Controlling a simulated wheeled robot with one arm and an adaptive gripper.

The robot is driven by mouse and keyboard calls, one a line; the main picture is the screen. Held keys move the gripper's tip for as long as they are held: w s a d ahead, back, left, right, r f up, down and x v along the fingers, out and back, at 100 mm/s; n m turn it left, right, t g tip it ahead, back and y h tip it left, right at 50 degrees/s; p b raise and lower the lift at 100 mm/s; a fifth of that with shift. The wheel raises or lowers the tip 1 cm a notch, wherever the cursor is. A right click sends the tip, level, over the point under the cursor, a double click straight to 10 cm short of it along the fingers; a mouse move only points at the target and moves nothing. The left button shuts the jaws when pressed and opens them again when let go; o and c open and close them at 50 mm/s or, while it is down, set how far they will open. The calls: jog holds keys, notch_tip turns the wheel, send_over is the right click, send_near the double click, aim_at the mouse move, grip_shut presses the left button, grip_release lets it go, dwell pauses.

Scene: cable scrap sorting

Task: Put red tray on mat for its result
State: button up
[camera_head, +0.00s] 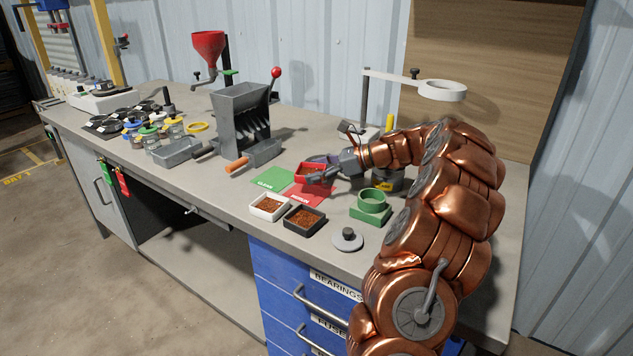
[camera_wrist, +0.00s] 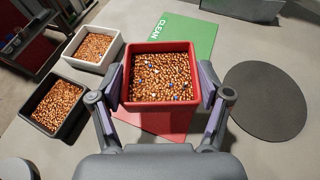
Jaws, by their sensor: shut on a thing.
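My gripper (camera_wrist: 160,92) is shut on the red tray (camera_wrist: 160,106), one finger against each side wall. The tray is level and full of copper granules with a few blue and pale bits among them. In the head view the red tray (camera_head: 312,180) is over the back part of the red mat (camera_head: 308,197) and appears raised above it. The red mat (camera_wrist: 134,120) is partly hidden under the tray in the wrist view. The green mat (camera_head: 272,178), marked CLEAN in the wrist view (camera_wrist: 190,32), lies flat and empty to the left of the red mat.
A white tray (camera_head: 254,212) and a black tray (camera_head: 288,228), both with copper granules, stand in front of the mats. A green ring-shaped holder (camera_head: 371,212) and a knobbed disc (camera_head: 347,240) are to the right. A grey granulator (camera_head: 240,108) stands behind left. A dark round pad (camera_wrist: 265,102) lies right of the tray.

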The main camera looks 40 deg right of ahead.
aim_at(316, 190)
jog(key=shift+f, duration=1.75)
jog(key=shift+f, duration=0.1)
jog(key=o, duration=1.3)
jog(key=shift+f, duration=0.1)
